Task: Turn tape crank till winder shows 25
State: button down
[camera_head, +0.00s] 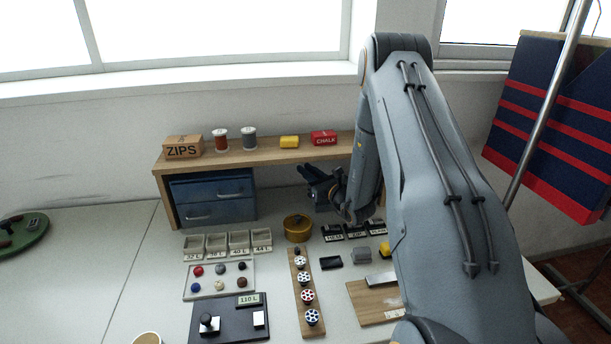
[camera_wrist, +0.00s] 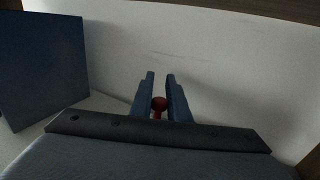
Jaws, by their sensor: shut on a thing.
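My gripper (camera_head: 316,183) is at the end of my arm, below the wooden shelf and just right of the blue drawers. In the wrist view its two dark fingers (camera_wrist: 159,92) are closed around a small dark red knob (camera_wrist: 159,104) with a short stem below it. What the stem joins is hidden. No winder or number can be made out by the gripper. At the far left lies a green base (camera_head: 24,233) with a dark knob on it and a small grey panel (camera_head: 34,223), too small to read. I cannot tell whether it is the winder.
Blue drawers (camera_head: 212,199) stand left of my gripper, under the shelf (camera_head: 270,152). A brass tin (camera_head: 298,229) stands in front. Labelled trays, a spool rack (camera_head: 304,288) and a dark board (camera_head: 228,325) reading 110 L fill the front.

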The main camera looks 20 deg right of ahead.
jog(key=shift+w+d+f+m+h+b, duration=0.15)
jog(key=shift+m+h+b, duration=0.2)
jog(key=shift+b, duration=0.4)
jog(key=shift+w+d+r+m+h+b, duration=0.15)
jog(key=shift+h+b, duration=0.3)
jog(key=shift+b, duration=0.25)
jog(key=shift+w+d+f+m+h+b, duration=0.15)
jog(key=shift+m+h+b, duration=0.25)
jog(key=shift+b, duration=0.7)
jog(key=shift+d+h+b, duration=0.15)
jog(key=shift+h+b, duration=0.25)
jog(key=shift+b, duration=0.7)
jog(key=b, duration=0.2)
jog(key=m+h+b, duration=0.1)
jog(key=b, duration=0.1)
jog(key=shift+d+r+h, duration=0.2)
jog(key=shift+d+h, duration=0.1)
jog(key=c, duration=1.7)
grip_release()
jog(key=shift+c, duration=0.2)
jog(key=s, duration=0.4)
jog(key=s+b, duration=0.1)
jog(key=s, duration=0.2)
jog(key=shift+s+a, duration=0.2)
jog(key=shift+s, duration=0.15)
